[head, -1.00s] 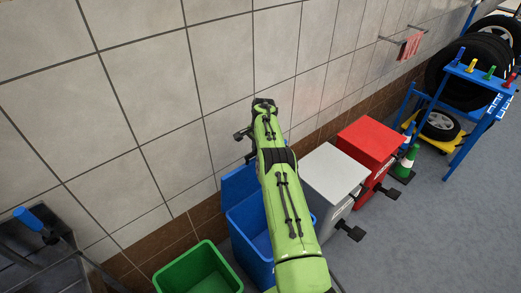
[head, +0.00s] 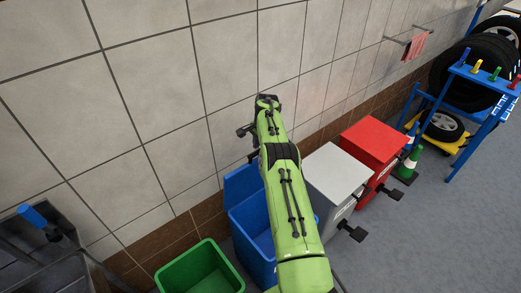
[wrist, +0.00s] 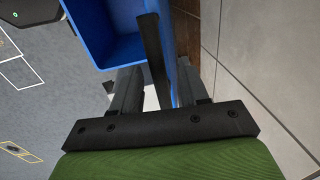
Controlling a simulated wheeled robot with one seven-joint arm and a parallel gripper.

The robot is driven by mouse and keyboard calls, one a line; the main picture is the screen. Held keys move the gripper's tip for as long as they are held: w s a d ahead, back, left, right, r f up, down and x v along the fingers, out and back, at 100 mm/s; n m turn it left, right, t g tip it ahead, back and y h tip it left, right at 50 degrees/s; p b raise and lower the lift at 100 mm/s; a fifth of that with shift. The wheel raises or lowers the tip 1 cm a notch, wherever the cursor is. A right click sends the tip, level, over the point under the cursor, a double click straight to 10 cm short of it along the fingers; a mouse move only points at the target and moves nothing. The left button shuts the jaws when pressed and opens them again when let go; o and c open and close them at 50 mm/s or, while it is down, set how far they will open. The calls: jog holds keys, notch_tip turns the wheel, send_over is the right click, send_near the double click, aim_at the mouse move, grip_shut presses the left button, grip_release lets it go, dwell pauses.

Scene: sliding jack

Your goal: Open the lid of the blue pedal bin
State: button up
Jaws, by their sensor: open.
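The blue pedal bin (head: 252,240) stands by the tiled wall, partly hidden behind my green arm. Its lid (head: 240,184) is raised and stands steeply up on the wall side, so the bin's inside shows. My gripper (head: 245,131) is above the lid, close to the wall, and partly hidden by my arm. In the wrist view the open blue bin (wrist: 103,30) shows at the top, and the lid's blue edge (wrist: 186,75) runs behind the dark fingers. My gripper (wrist: 155,85) is open; I cannot tell whether it touches the lid. The blue bin's pedal is hidden.
An open green bin (head: 200,270) stands left of the blue one. A grey bin (head: 335,183) and a red bin (head: 373,148) stand to the right, with pedals toward the floor. The floor at right is clear.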

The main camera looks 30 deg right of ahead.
notch_tip(320, 180, up, 14)
jog(key=s+p, duration=0.2)
jog(key=shift+p, duration=0.35)
jog(key=s+a+r+n+t+h, duration=0.1)
jog(key=s+a+r+n, duration=0.4)
jog(key=a+r, duration=0.45)
jog(key=s+a+r+n+t, duration=0.1)
jog(key=s+a+r+n, duration=0.3)
jog(key=s+a+r, duration=0.5)
jog(key=s+a+f+n+t, duration=0.1)
jog(key=s+a+n, duration=0.3)
jog(key=s, duration=0.7)
jog(key=s+a+f+n+t, duration=0.1)
jog(key=s+a+f+n, duration=0.2)
jog(key=s, duration=0.8)
jog(key=shift+a+n+y, duration=0.4)
jog(key=shift+a+n, duration=0.1)
jog(key=shift+a, duration=0.15)
